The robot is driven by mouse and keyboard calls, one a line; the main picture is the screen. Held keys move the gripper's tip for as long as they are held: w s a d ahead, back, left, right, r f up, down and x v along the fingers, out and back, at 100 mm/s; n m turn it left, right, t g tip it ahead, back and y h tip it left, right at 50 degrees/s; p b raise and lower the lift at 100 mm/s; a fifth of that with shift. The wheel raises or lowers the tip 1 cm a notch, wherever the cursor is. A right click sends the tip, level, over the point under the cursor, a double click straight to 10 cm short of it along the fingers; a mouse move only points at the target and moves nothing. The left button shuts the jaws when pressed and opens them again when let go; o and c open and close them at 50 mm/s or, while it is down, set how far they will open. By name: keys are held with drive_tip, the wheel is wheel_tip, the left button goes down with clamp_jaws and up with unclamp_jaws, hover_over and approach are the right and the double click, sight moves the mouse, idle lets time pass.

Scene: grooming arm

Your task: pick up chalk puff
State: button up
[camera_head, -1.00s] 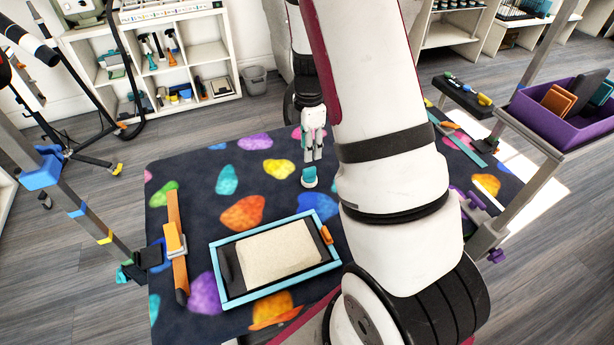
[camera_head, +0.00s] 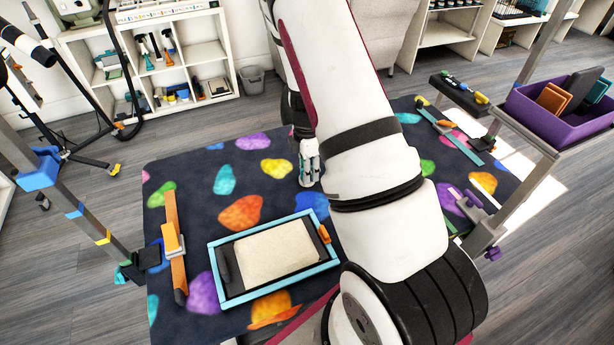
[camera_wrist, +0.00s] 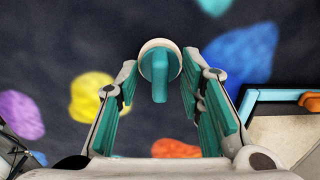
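The chalk puff (camera_wrist: 158,63) is a round white-rimmed piece with a teal grip on top. In the wrist view it stands on the dark patterned mat (camera_wrist: 120,25), at the far end of my gripper. My gripper (camera_wrist: 159,78) is open, with its teal-padded fingers on the left and right of the puff. A dark gap shows between the puff and the right finger; I cannot tell whether the left finger touches. In the head view my gripper (camera_head: 309,170) points down at the mat and hides most of the puff.
A blue-framed tray (camera_head: 221,288) with a beige pad lies in front of my gripper. An orange bar (camera_head: 173,215) lies at the mat's left. A purple bin (camera_head: 545,132) stands at the right.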

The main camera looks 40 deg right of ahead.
clamp_jaws()
drive_tip(key=shift+r, duration=0.85)
drive_tip(key=shift+s+r, duration=0.25)
drive_tip(key=shift+r, duration=0.8)
drive_tip(key=s+r, duration=0.1)
drive_tip(key=s, duration=1.4)
drive_tip(key=shift+s+a+b, duration=0.25)
drive_tip(key=shift+a+b, duration=0.15)
drive_tip(key=shift+a, duration=0.05)
drive_tip(key=shift+r, duration=0.1)
drive_tip(key=c, duration=0.7)
unclamp_jaws()
clamp_jaws()
